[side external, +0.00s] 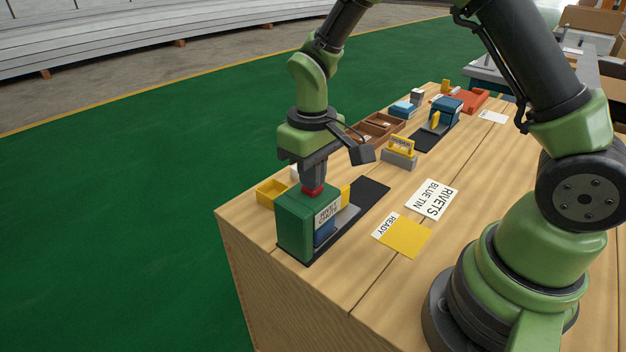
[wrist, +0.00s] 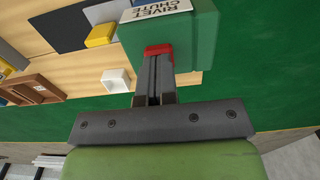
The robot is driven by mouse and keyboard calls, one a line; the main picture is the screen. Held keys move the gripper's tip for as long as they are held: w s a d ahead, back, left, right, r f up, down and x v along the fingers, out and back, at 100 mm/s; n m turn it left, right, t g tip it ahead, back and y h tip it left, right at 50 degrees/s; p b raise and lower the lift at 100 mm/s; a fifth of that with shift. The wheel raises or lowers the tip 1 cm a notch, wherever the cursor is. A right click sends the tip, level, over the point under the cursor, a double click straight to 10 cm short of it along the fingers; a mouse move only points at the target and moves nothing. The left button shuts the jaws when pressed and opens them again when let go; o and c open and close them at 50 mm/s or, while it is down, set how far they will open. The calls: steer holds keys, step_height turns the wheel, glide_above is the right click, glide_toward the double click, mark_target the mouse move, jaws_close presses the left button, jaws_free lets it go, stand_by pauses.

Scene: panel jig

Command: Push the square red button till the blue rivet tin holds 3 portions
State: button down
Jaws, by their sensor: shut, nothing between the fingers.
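The square red button (side external: 312,191) sits on top of the green rivet chute box (side external: 294,222); the button also shows in the wrist view (wrist: 158,49). My gripper (side external: 314,184) is shut and empty, pointing down over the button. Its fingertips (wrist: 156,58) appear to touch the button; how far it is pressed I cannot tell. A blue tin (side external: 325,232) stands under the chute's label side, mostly hidden by the label and box. Its contents are out of sight.
A yellow bin (side external: 272,192) and a white cup (wrist: 116,80) stand by the chute. A card reading RIVETS BLUE TIN (side external: 432,199) and a yellow READY pad (side external: 405,237) lie clear. A brown tray (side external: 379,129) and a blue dispenser (side external: 446,110) stand farther back.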

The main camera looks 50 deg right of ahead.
steer(key=shift+f, duration=0.1)
steer(key=shift+r, duration=2)
step_height(320, 180, up, 5)
steer(key=shift+f, duration=3.05)
steer(key=shift+f, duration=1.5)
steer(key=shift+r, duration=2.05)
